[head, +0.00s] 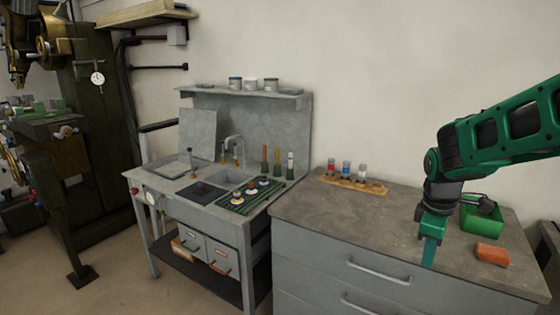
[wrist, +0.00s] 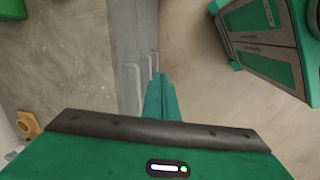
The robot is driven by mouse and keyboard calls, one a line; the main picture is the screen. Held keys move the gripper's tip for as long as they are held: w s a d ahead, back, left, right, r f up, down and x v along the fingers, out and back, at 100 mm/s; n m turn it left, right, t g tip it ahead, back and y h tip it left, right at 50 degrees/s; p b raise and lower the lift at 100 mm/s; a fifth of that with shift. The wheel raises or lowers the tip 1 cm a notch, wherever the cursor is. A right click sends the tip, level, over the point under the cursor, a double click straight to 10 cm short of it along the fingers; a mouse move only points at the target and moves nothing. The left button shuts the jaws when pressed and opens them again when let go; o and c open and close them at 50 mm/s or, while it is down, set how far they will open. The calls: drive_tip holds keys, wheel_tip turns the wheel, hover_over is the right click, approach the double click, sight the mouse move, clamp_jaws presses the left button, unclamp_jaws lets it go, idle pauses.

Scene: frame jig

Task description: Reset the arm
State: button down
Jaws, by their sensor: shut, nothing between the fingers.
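My green arm reaches in from the right in the head view. My gripper (head: 430,253) points straight down over the front edge of the grey cabinet top (head: 330,210). It is shut and empty. In the wrist view my gripper (wrist: 162,82) shows as closed green fingers, with the cabinet's drawer front and handles just beyond them and the floor to the right.
On the cabinet top are a red-orange block (head: 492,254), a green bin (head: 482,217) partly behind my arm, and a wooden rack (head: 352,183) with several small bottles. A grey sink bench (head: 215,190) stands to the left. The middle of the cabinet top is clear.

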drive_tip(key=s+d+r+m+y, duration=0.1)
drive_tip(key=s+d+m, duration=0.1)
drive_tip(key=s+m, duration=0.6)
drive_tip(key=s+d+m+g, duration=0.1)
drive_tip(key=s+m, duration=0.7)
drive_tip(key=s, duration=0.9)
drive_tip(key=shift+s+d+r+m+y, duration=0.15)
drive_tip(key=shift+d+r+m+y, duration=0.2)
drive_tip(key=shift+d, duration=0.4)
